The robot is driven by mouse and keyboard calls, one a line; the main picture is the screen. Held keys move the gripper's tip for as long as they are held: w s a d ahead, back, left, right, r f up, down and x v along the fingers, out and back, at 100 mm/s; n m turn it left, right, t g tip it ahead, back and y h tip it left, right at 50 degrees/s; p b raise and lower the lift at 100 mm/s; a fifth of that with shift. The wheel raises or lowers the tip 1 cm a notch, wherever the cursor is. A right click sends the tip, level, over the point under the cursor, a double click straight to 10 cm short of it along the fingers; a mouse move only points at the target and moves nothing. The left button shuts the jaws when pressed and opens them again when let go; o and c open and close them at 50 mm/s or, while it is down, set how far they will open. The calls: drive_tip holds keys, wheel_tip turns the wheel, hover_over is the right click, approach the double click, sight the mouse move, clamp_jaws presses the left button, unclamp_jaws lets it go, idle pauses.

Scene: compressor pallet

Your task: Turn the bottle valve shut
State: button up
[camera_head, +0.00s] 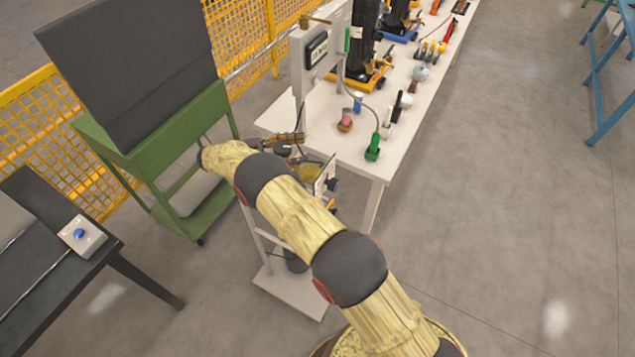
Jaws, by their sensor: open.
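My gripper (296,143) is at the end of my yellow-sleeved arm, close to the near left corner of the white workbench. Its dark fingers point right and are apart, with nothing seen between them. I cannot make out the bottle valve for certain; my arm covers much of the area below the gripper. A white stand (289,298) stands on the floor there, with a dark round object (294,262) low on it. A white plate (325,174) with yellow and dark parts beside it shows just right of my forearm.
The white workbench (345,155) runs away to the upper right, carrying black compressors, a grey post with a display (317,50) and a green-handled hose end (373,148). A green cart (170,140) and yellow fence stand left.

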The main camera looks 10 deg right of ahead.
drive_tip(key=shift+w+f+n+t+b, duration=0.15)
drive_tip(key=shift+n+t+b, duration=0.3)
drive_tip(key=shift+b, duration=0.7)
drive_tip(key=shift+w+f+n+t+b, duration=0.1)
drive_tip(key=shift+n+t+b, duration=0.15)
drive_tip(key=shift+t+b, duration=0.65)
